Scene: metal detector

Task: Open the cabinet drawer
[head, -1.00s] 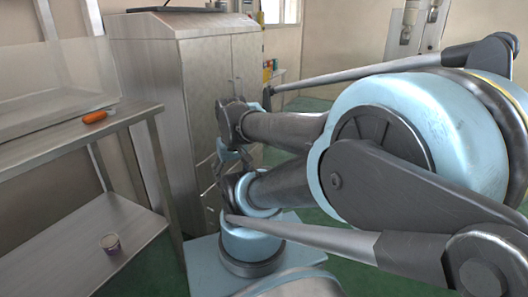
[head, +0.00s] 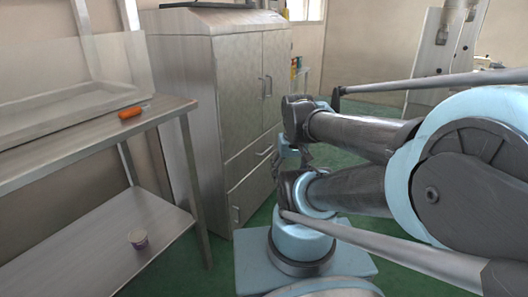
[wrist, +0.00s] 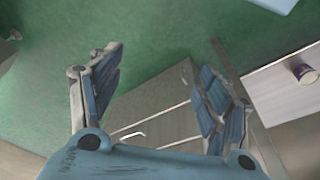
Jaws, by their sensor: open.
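The grey metal cabinet (head: 185,110) stands at the centre left of the head view, with two tall doors above and drawers below. The upper drawer (head: 250,162) has a bar handle (head: 263,151), and the lower drawer (head: 256,193) has a handle (head: 236,215) near its left side. Both drawers look closed. My gripper (head: 302,158) is in front of the cabinet's right side, apart from the drawer handles, and partly hidden by my arm. In the wrist view my gripper (wrist: 163,60) is open and empty, with a grey panel (wrist: 155,105) and a pale handle (wrist: 132,135) beyond its fingers.
A metal table (head: 165,108) left of the cabinet holds an orange-handled tool (head: 130,112). Metal equipment (head: 440,50) stands at the back right.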

